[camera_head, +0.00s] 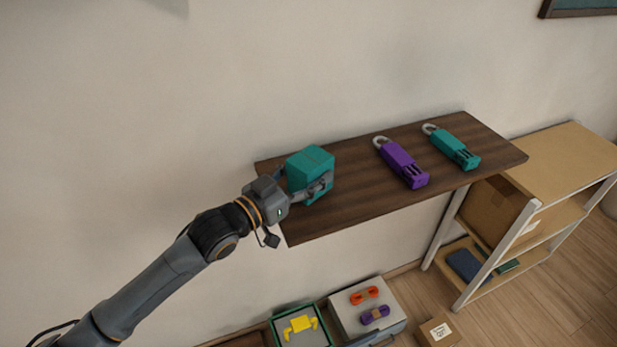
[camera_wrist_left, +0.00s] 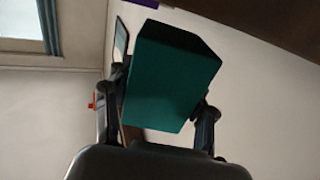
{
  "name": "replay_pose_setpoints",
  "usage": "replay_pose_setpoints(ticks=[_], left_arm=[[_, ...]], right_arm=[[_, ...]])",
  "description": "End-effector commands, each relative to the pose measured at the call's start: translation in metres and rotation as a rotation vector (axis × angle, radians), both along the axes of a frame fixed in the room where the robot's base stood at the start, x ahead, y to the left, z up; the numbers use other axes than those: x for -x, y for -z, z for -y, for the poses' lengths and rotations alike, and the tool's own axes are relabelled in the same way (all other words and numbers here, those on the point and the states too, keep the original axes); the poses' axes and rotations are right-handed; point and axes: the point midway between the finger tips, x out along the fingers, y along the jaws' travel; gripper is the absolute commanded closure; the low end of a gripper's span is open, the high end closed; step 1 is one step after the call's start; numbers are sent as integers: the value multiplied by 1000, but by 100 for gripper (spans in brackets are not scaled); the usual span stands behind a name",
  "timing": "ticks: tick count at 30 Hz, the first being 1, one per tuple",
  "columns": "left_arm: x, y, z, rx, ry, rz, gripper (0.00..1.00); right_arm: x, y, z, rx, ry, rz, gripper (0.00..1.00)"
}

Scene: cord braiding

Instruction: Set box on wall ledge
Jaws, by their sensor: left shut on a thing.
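A teal box (camera_head: 311,167) is at the left end of the dark wooden wall ledge (camera_head: 352,190) in the head view. My left gripper (camera_head: 306,190) is shut on the box, with a finger along its near side. In the left wrist view the teal box (camera_wrist_left: 172,76) sits between the two fingers of my left gripper (camera_wrist_left: 165,112). A dark brown surface, likely the ledge, fills the top right of that view. I cannot tell whether the box touches the ledge. My right gripper is not in view.
A purple clip-like item (camera_head: 402,163) and a teal one (camera_head: 453,147) lie on the ledge to the right of the box. A wooden shelf unit (camera_head: 565,165) stands at right. Below are a tray with a yellow item (camera_head: 300,325) and a small cardboard box (camera_head: 438,332).

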Motion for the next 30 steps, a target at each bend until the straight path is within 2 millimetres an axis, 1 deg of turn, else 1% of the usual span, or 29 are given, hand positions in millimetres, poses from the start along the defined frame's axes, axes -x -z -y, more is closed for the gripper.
replay_pose_setpoints(ticks=[1, 4, 16, 17, 18, 19, 20, 28, 30], left_arm=[[1, 7, 0, 0, 1, -4, 84], [1, 16, 0, 1, 1, -2, 84], [1, 23, 0, 1, 2, -1, 84], [1, 23, 0, 0, 2, -1, 38], [1, 23, 0, -1, 2, -2, 30], [1, 23, 0, -1, 2, -2, 24], [1, 23, 0, -1, 2, -2, 21], [1, 22, 0, -1, 2, -2, 21], [1, 20, 0, -1, 2, -2, 21]], right_arm=[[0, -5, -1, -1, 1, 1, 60], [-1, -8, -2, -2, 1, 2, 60], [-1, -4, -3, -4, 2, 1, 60], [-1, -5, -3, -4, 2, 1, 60], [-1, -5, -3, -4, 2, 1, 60], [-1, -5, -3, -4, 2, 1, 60], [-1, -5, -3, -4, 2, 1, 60], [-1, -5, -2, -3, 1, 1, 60], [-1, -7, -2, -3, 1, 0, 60]])
